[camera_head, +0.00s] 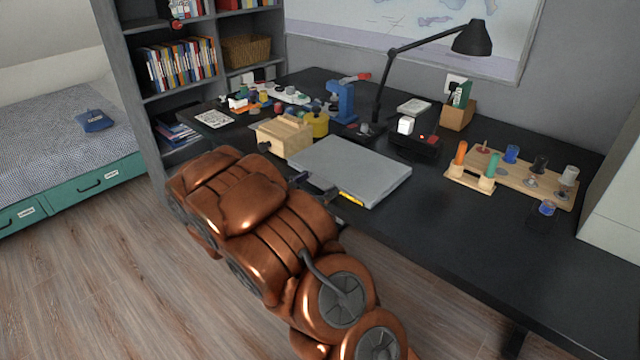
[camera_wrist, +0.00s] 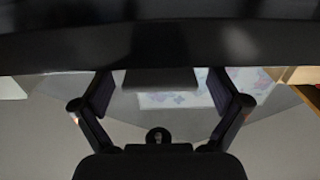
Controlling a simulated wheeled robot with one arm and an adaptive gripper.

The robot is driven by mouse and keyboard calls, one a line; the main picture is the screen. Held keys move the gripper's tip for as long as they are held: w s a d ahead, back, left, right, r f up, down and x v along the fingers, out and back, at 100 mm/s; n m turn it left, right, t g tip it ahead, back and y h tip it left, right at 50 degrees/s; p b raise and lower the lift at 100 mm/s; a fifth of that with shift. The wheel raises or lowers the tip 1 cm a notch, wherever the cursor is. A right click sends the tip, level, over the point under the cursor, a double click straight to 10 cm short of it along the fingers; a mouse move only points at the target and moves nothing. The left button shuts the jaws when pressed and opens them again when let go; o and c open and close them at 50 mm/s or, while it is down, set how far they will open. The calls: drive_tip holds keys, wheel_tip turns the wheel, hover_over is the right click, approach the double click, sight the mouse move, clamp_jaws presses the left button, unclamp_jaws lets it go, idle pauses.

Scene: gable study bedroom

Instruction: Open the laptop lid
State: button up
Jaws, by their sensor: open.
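The laptop (camera_head: 352,168) is a flat grey slab lying closed on the black desk. My gripper (camera_head: 314,186) is at its front left edge in the head view, with two dark fingers spread apart. Whether they touch the laptop cannot be told. In the wrist view my gripper (camera_wrist: 160,88) shows both fingers wide apart, with nothing clearly held between them. A dark band fills the top of that view, and I cannot tell whether the laptop is in it.
A wooden box (camera_head: 284,137) and a yellow pot (camera_head: 316,124) stand close behind the laptop's left side. A black lamp (camera_head: 472,40) and a black tray (camera_head: 415,147) are behind it. A yellow item (camera_head: 351,199) shows at its front edge.

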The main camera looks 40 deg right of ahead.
drive_tip(key=shift+d, duration=0.25)
drive_tip(key=c, duration=1.7)
